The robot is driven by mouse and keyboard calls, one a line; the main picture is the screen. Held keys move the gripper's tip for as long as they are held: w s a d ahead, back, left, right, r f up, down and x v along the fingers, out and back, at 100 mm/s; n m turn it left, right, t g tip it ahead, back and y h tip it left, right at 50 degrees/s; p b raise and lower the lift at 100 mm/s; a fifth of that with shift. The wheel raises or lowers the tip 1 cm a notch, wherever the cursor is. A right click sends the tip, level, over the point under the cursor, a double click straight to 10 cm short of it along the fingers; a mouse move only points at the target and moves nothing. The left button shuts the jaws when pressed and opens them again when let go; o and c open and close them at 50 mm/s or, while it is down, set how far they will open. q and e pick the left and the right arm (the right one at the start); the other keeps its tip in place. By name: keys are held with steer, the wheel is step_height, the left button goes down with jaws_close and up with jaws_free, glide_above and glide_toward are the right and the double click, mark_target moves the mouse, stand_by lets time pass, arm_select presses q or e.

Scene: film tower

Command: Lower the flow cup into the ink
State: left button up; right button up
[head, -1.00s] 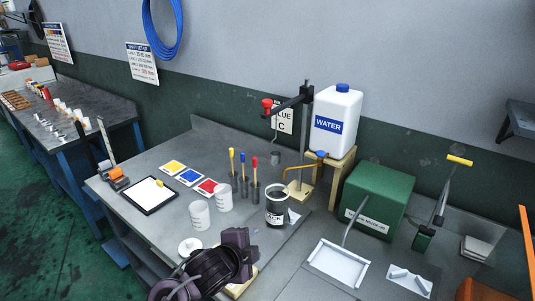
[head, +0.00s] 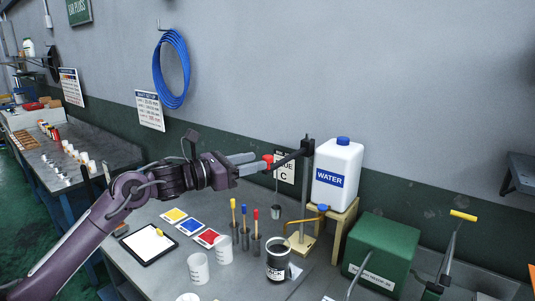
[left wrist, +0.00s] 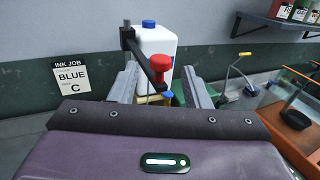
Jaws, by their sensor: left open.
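The flow cup (head: 276,212) is a small grey cup hanging on a thin rod from the black arm of a stand (head: 306,190). The ink is in a dark can with a white label (head: 278,262), below the cup and to its front, and the two are apart. A red knob (head: 267,159) tops the rod; it also shows in the left wrist view (left wrist: 160,62). My left gripper (head: 255,163) is open, its fingers pointing at the red knob. In the left wrist view the knob appears between the fingers; I cannot tell whether they touch it. My right gripper is not in view.
A white water jug (head: 337,172) stands on a wooden stand right of the post. A green box (head: 382,250) is farther right.

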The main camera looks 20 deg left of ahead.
mark_target(268, 156)
arm_select(q)
steer(key=p+x, duration=0.1)
steer(key=x, duration=0.3)
steer(key=shift+w+d+r+p, duration=0.1)
steer(key=shift+d+r+p, duration=0.1)
steer(key=shift+p, duration=0.15)
steer(key=shift+w+d+f, duration=0.15)
steer(key=shift+w+d, duration=0.05)
steer(key=shift+w, duration=0.1)
jaws_close()
